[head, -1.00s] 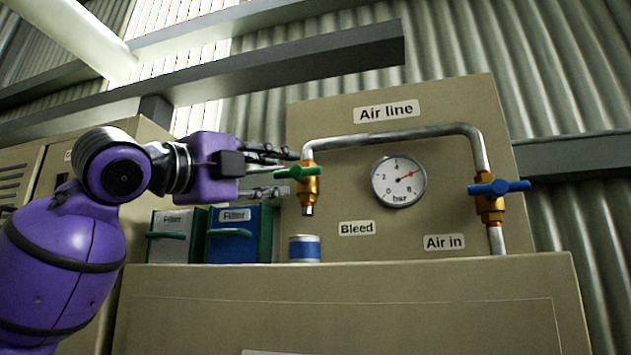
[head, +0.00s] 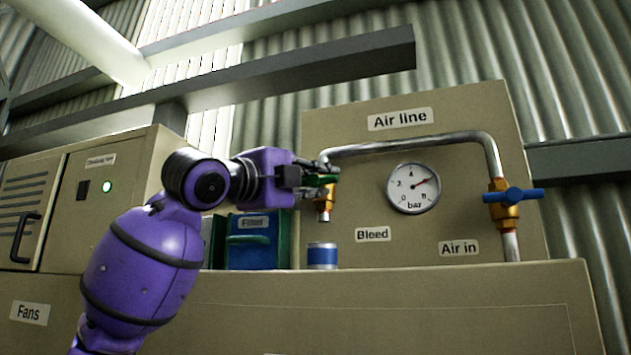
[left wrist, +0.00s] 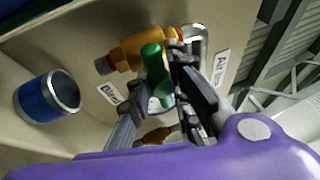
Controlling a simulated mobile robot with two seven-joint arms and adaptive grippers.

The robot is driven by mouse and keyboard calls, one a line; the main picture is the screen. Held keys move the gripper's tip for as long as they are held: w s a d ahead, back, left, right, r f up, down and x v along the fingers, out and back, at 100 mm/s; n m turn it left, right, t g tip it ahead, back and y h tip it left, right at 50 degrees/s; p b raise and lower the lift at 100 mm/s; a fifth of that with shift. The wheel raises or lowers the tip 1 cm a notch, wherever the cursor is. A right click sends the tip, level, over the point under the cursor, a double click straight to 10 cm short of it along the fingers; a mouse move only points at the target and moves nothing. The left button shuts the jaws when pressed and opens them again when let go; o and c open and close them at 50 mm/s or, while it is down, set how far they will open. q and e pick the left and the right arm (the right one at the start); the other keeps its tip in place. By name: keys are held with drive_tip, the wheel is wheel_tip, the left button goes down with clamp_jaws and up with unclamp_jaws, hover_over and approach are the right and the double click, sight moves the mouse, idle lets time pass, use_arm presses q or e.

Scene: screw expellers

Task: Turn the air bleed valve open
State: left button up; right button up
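The bleed valve is a brass body (head: 324,209) with a green handle (head: 325,181), at the left end of the grey pipe above the "Bleed" label (head: 373,234). The handle lies crosswise to the upright body and is partly hidden by my fingers. My left gripper (head: 318,178) is at the handle, with its fingers above and below it in the head view. In the left wrist view the green handle (left wrist: 154,72) sits between the two fingers (left wrist: 153,98), which stand apart; firm contact is not clear. My right gripper is in neither view.
A gauge (head: 413,188) and a blue-handled air-in valve (head: 513,196) are to the right on the panel. A blue can (head: 322,256) stands on the ledge below the bleed valve. Filter boxes (head: 258,240) stand left of it, beneath my left wrist.

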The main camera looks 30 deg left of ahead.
use_arm(q)
clamp_jaws()
drive_tip(key=shift+r, duration=0.1)
drive_tip(key=shift+s+n, duration=0.1)
drive_tip(key=shift+n, duration=0.2)
drive_tip(key=n+t+y, duration=0.1)
drive_tip(key=n, duration=0.1)
drive_tip(key=n+t+y, duration=0.1)
drive_tip(key=n, duration=0.1)
drive_tip(key=shift+r+n, duration=0.1)
drive_tip(key=shift+n, duration=0.2)
drive_tip(key=n+y, duration=0.2)
drive_tip(key=n, duration=0.1)
drive_tip(key=n+y, duration=0.2)
drive_tip(key=n, duration=0.2)
drive_tip(key=shift+d+r+t, duration=0.1)
drive_tip(key=shift+t, duration=0.2)
drive_tip(key=n+y, duration=0.3)
drive_tip(key=n, duration=0.2)
drive_tip(key=n+g+y, duration=0.1)
drive_tip(key=n+y, duration=0.2)
drive_tip(key=n, duration=0.1)
drive_tip(key=shift+n, duration=0.4)
drive_tip(key=shift+n+g+y, duration=1)
drive_tip(key=shift+n+y, duration=0.1)
drive_tip(key=shift+n, duration=1)
drive_tip(key=shift+a+f+n, duration=0.2)
drive_tip(key=shift+f+n, duration=0.05)
drive_tip(key=shift+n, duration=0.15)
